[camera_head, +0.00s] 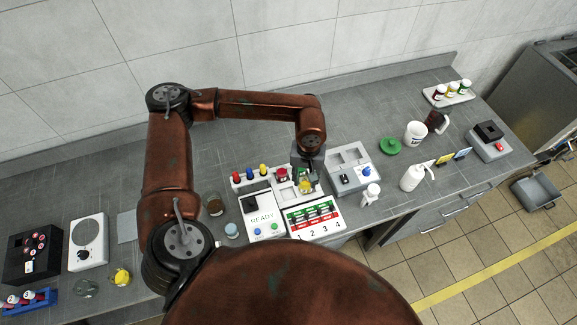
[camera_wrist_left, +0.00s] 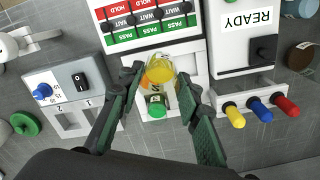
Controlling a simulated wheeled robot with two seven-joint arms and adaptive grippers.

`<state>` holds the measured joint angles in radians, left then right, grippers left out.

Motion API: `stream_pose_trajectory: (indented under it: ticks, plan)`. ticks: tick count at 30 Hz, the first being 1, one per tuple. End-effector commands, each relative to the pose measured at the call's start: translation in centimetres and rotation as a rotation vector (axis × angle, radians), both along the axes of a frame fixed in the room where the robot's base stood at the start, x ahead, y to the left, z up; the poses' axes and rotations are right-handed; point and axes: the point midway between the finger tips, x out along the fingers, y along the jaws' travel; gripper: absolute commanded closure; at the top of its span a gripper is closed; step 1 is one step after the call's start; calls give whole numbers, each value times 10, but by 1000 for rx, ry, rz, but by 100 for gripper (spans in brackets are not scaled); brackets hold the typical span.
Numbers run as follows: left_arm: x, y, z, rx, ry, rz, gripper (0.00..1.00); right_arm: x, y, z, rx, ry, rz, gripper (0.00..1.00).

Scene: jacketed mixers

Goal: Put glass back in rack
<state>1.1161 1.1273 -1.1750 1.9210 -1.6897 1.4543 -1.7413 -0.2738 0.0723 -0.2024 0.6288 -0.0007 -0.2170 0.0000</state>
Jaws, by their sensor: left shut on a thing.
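My left gripper (camera_wrist_left: 159,74) is shut on a small clear glass with yellow contents (camera_wrist_left: 158,71). In the head view, my left gripper (camera_head: 306,178) reaches down over the white console, and the yellow glass (camera_head: 306,187) shows below it. In the left wrist view, a green-capped vial (camera_wrist_left: 155,106) is just behind the glass, between the fingers. The glass is over or at the console's slotted part; I cannot tell if it touches. A blue rack (camera_head: 29,300) with several small vials stands at the far left. My right gripper is not in view.
The white console has a READY panel (camera_head: 263,219) and PASS/WAIT/HOLD rows (camera_head: 314,217). A grey switch box (camera_head: 352,168) stands close on its right. A red-capped vial (camera_head: 283,174) is beside the gripper. A white tray of bottles (camera_head: 448,96) stands far right. The bench behind is clear.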

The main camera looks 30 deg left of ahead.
Motion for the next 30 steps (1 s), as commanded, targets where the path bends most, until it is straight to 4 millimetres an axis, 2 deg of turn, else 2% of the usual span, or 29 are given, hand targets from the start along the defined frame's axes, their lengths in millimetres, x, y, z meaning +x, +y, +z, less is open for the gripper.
stream_pose_trajectory:
  ticks: [1, 6, 8, 11, 15, 18, 21, 30]
  plan:
    - [2, 0, 11, -3, 9, 116, 96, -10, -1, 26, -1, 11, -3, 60]
    - [13, 12, 7, -1, 10, 577, 96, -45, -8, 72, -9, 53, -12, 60]
    - [14, 19, 3, 1, 10, 745, 96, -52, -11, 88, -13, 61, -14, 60]
    - [13, 31, -5, 3, 9, 1008, 96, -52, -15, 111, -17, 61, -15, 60]
    - [7, 49, -17, 4, 4, 1303, 96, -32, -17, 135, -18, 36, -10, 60]
    - [2, 57, -24, 3, 2, 1436, 96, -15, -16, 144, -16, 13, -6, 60]
    - [0, 62, -28, 3, -1, 1508, 96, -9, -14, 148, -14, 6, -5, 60]
    - [0, 63, -36, 2, -3, 1532, 96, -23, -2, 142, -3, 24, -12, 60]
